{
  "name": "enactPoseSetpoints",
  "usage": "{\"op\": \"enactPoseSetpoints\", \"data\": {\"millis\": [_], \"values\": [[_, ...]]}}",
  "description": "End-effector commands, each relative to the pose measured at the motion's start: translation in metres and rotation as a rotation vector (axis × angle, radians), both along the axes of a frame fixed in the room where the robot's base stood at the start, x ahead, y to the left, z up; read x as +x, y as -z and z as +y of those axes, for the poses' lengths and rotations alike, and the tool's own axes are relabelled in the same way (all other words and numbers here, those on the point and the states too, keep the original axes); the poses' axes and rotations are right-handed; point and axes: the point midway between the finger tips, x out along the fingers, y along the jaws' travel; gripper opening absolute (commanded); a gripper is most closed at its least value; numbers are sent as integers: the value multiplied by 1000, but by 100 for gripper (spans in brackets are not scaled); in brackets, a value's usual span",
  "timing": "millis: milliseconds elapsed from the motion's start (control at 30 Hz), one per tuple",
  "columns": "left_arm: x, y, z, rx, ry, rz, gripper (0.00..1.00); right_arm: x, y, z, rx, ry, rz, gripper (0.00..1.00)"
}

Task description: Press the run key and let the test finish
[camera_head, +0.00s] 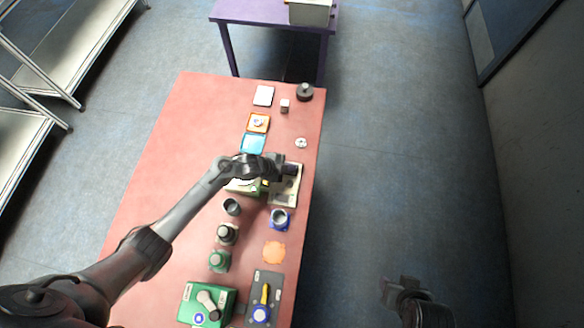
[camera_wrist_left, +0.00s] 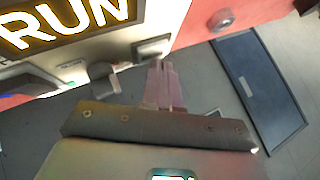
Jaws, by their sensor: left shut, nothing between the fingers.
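A beige device (camera_head: 287,192) lies near the right edge of the red table, partly hidden under my left gripper (camera_head: 289,169). The left wrist view shows its lit sign reading RUN (camera_wrist_left: 72,22) in a glowing yellow-orange frame. A pale square key (camera_wrist_left: 151,48) sits on the panel near the sign. The shut, empty fingers of my left gripper (camera_wrist_left: 165,68) appear just below this key in that view. Whether they touch it, I cannot tell. My right gripper (camera_head: 404,288) hangs over the floor at the lower right; its jaws are unclear.
The red table (camera_head: 165,150) also holds an orange tray (camera_head: 258,122), a blue tray (camera_head: 253,144), dark cups (camera_head: 232,206), a green box (camera_head: 207,304) and a grey panel with a yellow lever (camera_head: 264,290). A purple table (camera_head: 270,14) stands behind. The table's left side is clear.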

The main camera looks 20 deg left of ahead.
Motion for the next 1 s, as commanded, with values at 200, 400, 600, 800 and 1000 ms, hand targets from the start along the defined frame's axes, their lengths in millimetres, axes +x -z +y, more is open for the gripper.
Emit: {"op": "enactPoseSetpoints", "data": {"millis": [200,400,600,800,1000], "values": [[0,-11,0,0,1,-2,0,0,-10,0,0,0,0,43],[0,-10,0,0,1,-2,0,0,-9,-1,-4,-3,-1,43],[0,-12,0,0,1,-2,0,0,-11,-2,-9,-6,0,43],[0,-24,0,0,1,-3,0,0,-22,-2,-10,-6,-1,43],[0,-45,0,-1,0,-2,0,0,-41,-2,-8,-6,0,43]]}}
